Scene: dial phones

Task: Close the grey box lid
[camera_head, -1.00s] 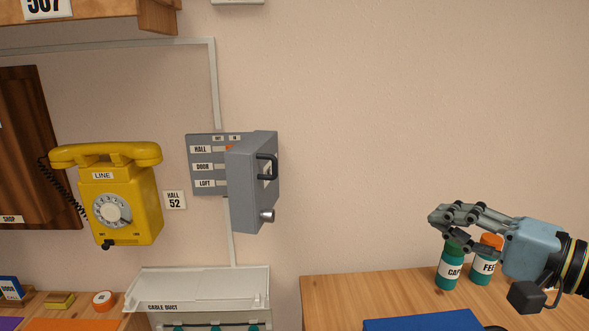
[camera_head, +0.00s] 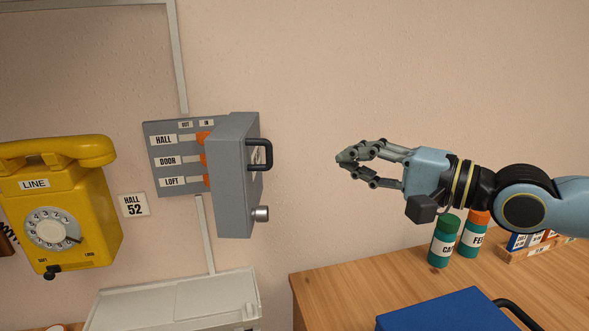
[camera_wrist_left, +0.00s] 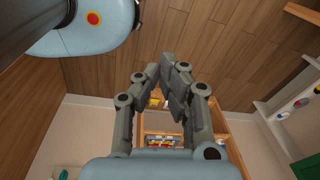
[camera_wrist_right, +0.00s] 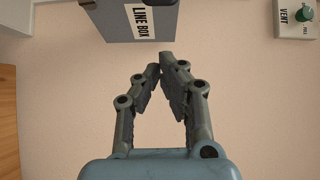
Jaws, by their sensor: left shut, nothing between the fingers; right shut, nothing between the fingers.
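The grey box (camera_head: 182,149) is fixed to the wall, with orange switches beside labels HALL, DOOR and LOFT. Its grey lid (camera_head: 230,180) stands open, jutting out from the box's right side. The lid carries a black handle (camera_head: 268,155) and a metal knob (camera_head: 261,214). In the right wrist view the lid (camera_wrist_right: 115,20) shows at the top with a LINE BOX label. My right gripper (camera_head: 342,160) is shut and empty, to the right of the lid and apart from it. My left gripper (camera_wrist_left: 168,72) is shut and empty, seen only in the left wrist view.
A yellow phone (camera_head: 60,200) hangs left of the box. The wall between lid and right gripper is clear.

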